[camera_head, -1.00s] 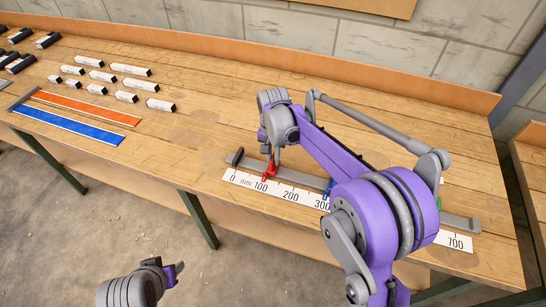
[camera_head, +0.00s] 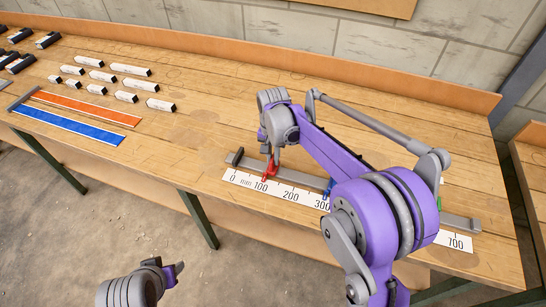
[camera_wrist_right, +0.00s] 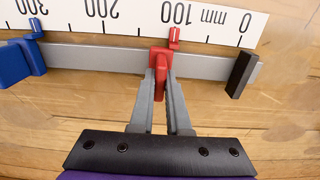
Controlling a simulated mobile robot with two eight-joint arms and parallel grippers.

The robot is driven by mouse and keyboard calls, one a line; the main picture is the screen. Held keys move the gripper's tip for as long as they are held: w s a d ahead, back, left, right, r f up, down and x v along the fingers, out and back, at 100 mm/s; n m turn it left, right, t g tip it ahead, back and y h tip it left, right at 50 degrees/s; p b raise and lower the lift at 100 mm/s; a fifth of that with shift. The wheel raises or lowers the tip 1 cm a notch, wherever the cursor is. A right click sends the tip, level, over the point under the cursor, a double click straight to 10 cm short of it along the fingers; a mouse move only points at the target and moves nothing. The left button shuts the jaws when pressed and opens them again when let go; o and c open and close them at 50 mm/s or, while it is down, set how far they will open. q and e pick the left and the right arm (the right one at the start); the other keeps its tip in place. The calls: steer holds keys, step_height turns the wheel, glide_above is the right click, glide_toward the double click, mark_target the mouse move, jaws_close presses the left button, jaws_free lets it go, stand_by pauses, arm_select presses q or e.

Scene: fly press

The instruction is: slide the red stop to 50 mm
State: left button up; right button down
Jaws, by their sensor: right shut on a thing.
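The red stop (camera_head: 270,170) sits on the grey rail (camera_head: 320,187), which runs above the white millimetre scale (camera_head: 245,180). In the right wrist view the scale is upside down, and the stop's red pointer (camera_wrist_right: 174,36) stands at about the 100 mark. My right gripper (camera_head: 274,156) is shut on the red stop; in the wrist view its two grey fingers (camera_wrist_right: 161,88) close on the stop's upright red tab. My left gripper (camera_head: 174,274) is low in the head view, away from the bench; its jaws are unclear.
A blue stop (camera_wrist_right: 20,62) is on the rail toward 300, and a green stop (camera_head: 439,203) shows farther along. A dark end block (camera_wrist_right: 241,74) closes the zero end. The rail between the red stop and that block is clear. Several white blocks (camera_head: 130,69) lie far left.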

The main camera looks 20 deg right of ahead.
stand_by(0.3)
steer(key=w+a, duration=0.1)
steer(key=a, duration=0.1)
steer(key=w+a, duration=0.2)
steer(key=shift+a, duration=0.15)
steer(key=c, duration=0.9)
jaws_free()
steer(key=shift+s, duration=0.1)
step_height(320, 180, up, 11)
steer(key=shift+f+p, duration=0.1)
steer(key=shift+p, duration=0.35)
